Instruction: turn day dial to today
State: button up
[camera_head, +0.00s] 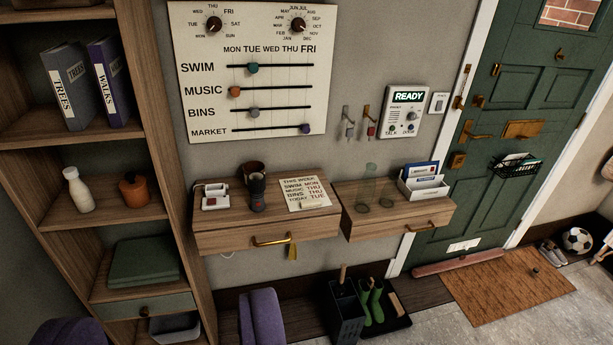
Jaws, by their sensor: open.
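The day dial (213,24) is a dark round knob at the top left of a white wall board (190,48). Day names from MON round to SUN ring it; TUE stands at its left. I cannot tell which day its pointer marks. A paper note (304,194) on the left wooden drawer shelf reads "THIS WEEK", with "TODAY TUE" on its bottom line. A similar month dial (298,25) sits to the right on the board. My gripper is not in view.
Slider knobs for swim (252,69), music (235,91), bins (254,112) and market (304,128) sit below the dials. A bookcase (160,110) stands left. Drawer shelves (215,238) jut out under the board. Purple seats (262,318) and an umbrella stand (342,305) are below.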

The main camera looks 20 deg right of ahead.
aim_at(213, 24)
jog(key=i, duration=1.9)
